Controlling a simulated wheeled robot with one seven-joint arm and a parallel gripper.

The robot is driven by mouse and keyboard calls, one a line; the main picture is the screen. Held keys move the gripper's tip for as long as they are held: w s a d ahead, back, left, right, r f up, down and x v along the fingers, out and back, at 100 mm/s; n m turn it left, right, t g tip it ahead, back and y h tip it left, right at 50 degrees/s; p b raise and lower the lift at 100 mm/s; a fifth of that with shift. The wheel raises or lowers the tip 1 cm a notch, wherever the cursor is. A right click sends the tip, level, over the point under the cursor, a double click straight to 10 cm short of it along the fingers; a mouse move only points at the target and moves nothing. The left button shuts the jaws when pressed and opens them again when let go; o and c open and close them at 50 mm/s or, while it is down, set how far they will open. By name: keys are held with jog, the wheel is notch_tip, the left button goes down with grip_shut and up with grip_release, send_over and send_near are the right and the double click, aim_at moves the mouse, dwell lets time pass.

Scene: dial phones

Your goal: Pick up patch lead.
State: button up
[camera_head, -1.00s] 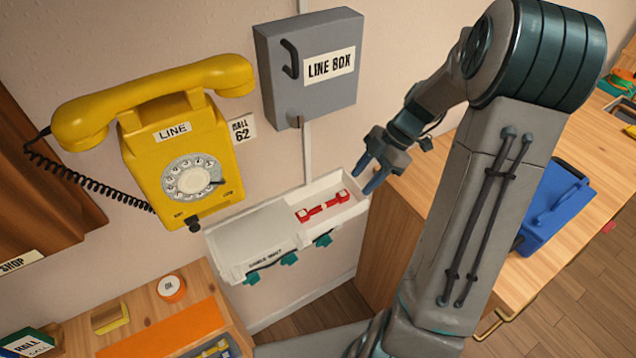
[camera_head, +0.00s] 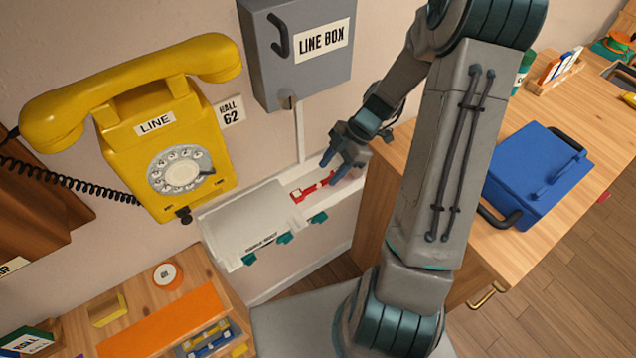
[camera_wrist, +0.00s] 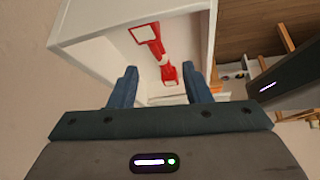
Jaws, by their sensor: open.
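The patch lead (camera_head: 308,189) is red with pale ends and lies in the open white right-hand section of the wall-mounted cable duct (camera_head: 290,221). In the wrist view the red lead (camera_wrist: 158,48) lies inside the white tray, ahead of the fingers and between their lines. My gripper (camera_head: 329,170) is open and empty, over the right end of the tray, close to the lead. Its blue fingers show in the wrist view (camera_wrist: 160,88), apart from the lead. My fingers partly hide the lead's right end in the head view.
A grey line box (camera_head: 297,60) hangs above the duct, and a yellow dial phone (camera_head: 160,140) hangs to its left. A wooden cabinet with a blue case (camera_head: 537,175) stands at right. A wooden shelf (camera_head: 135,300) is at lower left.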

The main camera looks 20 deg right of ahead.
aim_at(319, 183)
jog(key=x, duration=0.4)
jog(key=shift+a, duration=0.15)
grip_shut()
jog(key=shift+r, duration=0.1)
